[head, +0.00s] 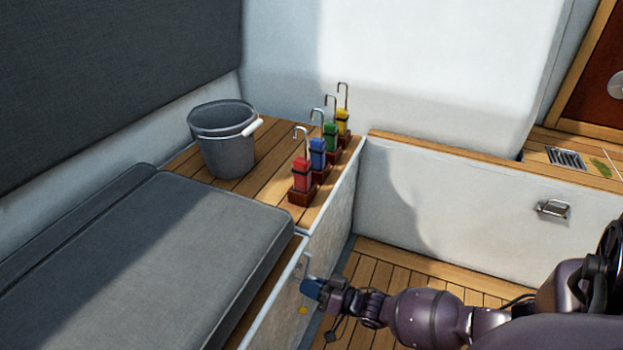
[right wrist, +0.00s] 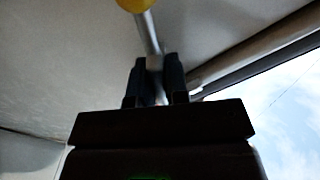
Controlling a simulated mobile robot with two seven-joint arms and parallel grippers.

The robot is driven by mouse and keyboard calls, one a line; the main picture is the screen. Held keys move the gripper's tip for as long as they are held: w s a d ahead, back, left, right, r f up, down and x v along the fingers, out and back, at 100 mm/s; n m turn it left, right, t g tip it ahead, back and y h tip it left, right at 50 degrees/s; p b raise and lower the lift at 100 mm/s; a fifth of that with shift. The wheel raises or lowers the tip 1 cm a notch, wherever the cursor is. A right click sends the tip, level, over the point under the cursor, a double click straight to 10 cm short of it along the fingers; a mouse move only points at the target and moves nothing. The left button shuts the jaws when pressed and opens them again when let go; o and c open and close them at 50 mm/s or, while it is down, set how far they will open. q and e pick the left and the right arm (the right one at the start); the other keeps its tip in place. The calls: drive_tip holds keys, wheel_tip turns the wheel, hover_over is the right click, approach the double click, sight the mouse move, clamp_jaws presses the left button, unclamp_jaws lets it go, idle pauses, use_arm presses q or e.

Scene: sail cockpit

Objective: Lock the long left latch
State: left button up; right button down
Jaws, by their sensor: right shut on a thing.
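The long left latch (right wrist: 149,36) is a metal rod with a yellow knob, on the pale front wall of the left bench. In the right wrist view its rod runs between the two dark fingers of my right gripper (right wrist: 157,78). In the head view, the yellow knob (head: 303,310) shows just below my right gripper (head: 314,289), and a metal plate (head: 304,265) shows just above it. My right gripper is shut on the latch. Its fingers hide much of the rod. I cannot tell how the latch's upper end sits. My left gripper is not in view.
A grey cushion (head: 150,255) covers the bench left of the gripper. A grey bucket (head: 224,145) and several coloured hook-topped blocks, with a red one (head: 302,175) nearest, stand on the wooden top. A small metal latch (head: 553,209) is on the right wall. The wooden floor is clear.

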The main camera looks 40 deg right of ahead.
drive_tip(key=n, duration=0.2)
drive_tip(key=shift+n, duration=0.4)
use_arm(q)
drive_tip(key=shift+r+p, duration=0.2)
drive_tip(key=shift+p, duration=0.1)
use_arm(e)
drive_tip(key=shift+n, duration=1.9)
drive_tip(key=c, duration=1.2)
unclamp_jaws()
drive_tip(key=shift+o, duration=0.2)
use_arm(q)
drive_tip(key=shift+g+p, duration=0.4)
drive_tip(key=shift+p, duration=0.4)
use_arm(e)
drive_tip(key=v, duration=1.1)
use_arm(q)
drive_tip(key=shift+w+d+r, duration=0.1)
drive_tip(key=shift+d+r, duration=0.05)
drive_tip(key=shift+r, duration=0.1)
